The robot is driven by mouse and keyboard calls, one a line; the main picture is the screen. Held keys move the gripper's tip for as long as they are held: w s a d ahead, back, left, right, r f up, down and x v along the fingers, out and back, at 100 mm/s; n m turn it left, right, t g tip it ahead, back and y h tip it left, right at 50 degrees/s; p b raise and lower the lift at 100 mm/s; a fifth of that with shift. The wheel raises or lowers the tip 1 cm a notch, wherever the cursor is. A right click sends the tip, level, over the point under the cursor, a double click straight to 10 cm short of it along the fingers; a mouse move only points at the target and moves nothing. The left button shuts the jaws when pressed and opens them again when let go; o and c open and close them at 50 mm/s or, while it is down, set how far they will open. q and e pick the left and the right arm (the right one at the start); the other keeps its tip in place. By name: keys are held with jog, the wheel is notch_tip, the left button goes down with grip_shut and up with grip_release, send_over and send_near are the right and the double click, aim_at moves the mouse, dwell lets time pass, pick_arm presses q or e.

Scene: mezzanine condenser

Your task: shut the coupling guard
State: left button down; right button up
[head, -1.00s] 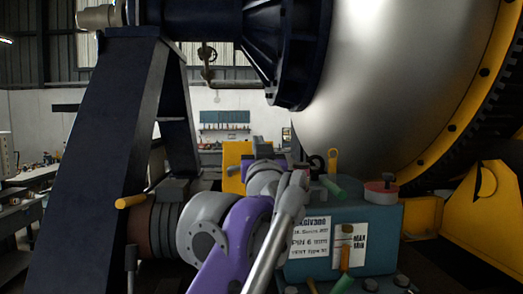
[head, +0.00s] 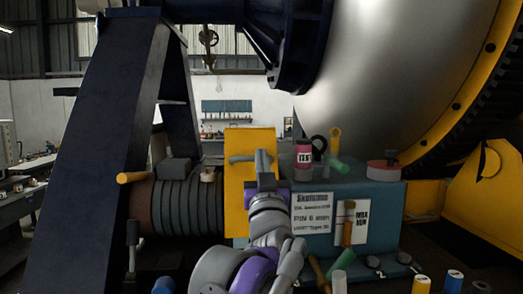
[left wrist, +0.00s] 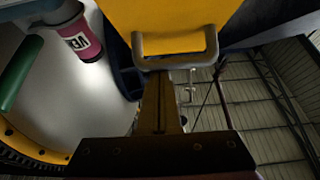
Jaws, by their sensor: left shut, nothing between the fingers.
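The coupling guard appears to be the yellow plate (head: 237,205) with a grey bar handle (head: 240,158). It stands upright between the ribbed dark cylinder and the blue-green gearbox. My left gripper (head: 265,162) is shut and empty, with its fingertips in front of the plate at the handle's right part. In the left wrist view the yellow plate (left wrist: 185,18) and its grey handle (left wrist: 176,63) lie just beyond the fingertips (left wrist: 160,78). I cannot tell whether they touch the handle. The guard's hinge and the coupling are not visible. My right gripper is not in view.
The ribbed cylinder (head: 190,205) and an orange-tipped lever (head: 132,178) are at left. Several coloured handles stand at the front right.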

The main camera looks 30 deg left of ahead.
pick_arm(q)
jog(key=shift+t+y, duration=0.3)
jog(key=shift+t, duration=0.1)
notch_tip(320, 180, down, 6)
jog(key=shift+r+b, duration=0.25)
jog(key=shift+b, duration=0.4)
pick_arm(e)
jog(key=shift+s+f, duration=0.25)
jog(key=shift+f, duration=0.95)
